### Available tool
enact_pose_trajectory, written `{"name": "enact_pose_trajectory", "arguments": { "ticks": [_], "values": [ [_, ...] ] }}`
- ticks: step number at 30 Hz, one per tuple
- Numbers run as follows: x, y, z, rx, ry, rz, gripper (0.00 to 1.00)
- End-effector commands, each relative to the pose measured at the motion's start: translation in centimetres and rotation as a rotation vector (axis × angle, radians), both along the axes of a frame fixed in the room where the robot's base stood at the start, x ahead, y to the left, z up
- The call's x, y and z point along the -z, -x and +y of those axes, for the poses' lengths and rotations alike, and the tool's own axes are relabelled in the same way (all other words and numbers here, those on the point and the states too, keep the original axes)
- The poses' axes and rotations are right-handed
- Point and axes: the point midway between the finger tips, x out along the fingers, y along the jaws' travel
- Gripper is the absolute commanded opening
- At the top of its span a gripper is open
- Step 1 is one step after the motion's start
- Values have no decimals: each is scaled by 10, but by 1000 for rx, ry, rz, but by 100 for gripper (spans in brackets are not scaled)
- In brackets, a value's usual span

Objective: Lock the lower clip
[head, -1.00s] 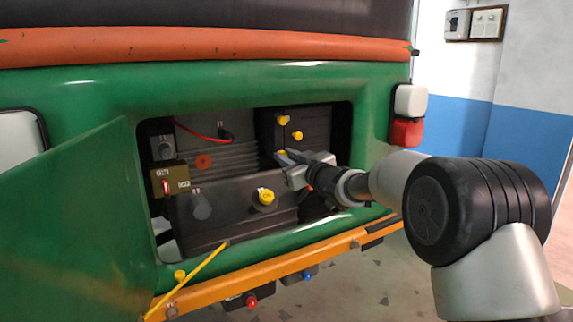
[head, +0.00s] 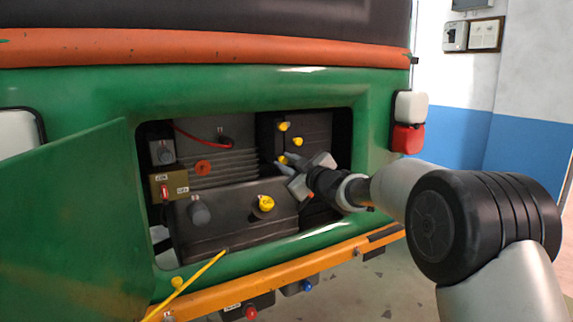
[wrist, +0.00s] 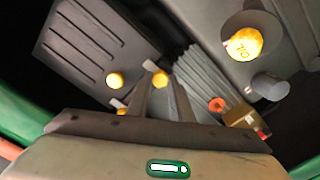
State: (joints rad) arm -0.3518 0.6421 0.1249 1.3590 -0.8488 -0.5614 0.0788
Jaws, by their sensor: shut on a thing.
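The lower clip, with a small yellow tip (head: 283,159), is on the dark box inside the open bay, below two other yellow knobs. My gripper (head: 282,166) reaches in from the right with its fingertips at this clip. In the wrist view, the clip's yellow end (wrist: 159,79) shows between the fingertips of my gripper (wrist: 160,84). The fingers are shut on the clip, and they hide part of it. Whether the clip is latched cannot be told.
Yellow knobs (head: 284,126) and (head: 298,142) sit above. A yellow oil cap (head: 266,203) is below left. The green bay frame (head: 375,140) surrounds the opening closely. The open green door (head: 75,220) stands left, with a yellow rod (head: 190,284) beside it.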

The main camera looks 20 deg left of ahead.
Motion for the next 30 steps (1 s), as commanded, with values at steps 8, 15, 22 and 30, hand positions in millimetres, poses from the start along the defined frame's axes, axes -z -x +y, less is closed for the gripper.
{"name": "enact_pose_trajectory", "arguments": {
  "ticks": [8, 15, 22, 30],
  "values": [
    [1, 0, 0, 0, 1, 1, 35],
    [0, 0, 0, 1, 0, 1, 39],
    [0, 7, -10, 1, -1, 2, 39],
    [-2, 46, -56, 3, 0, 2, 39]
  ]
}}
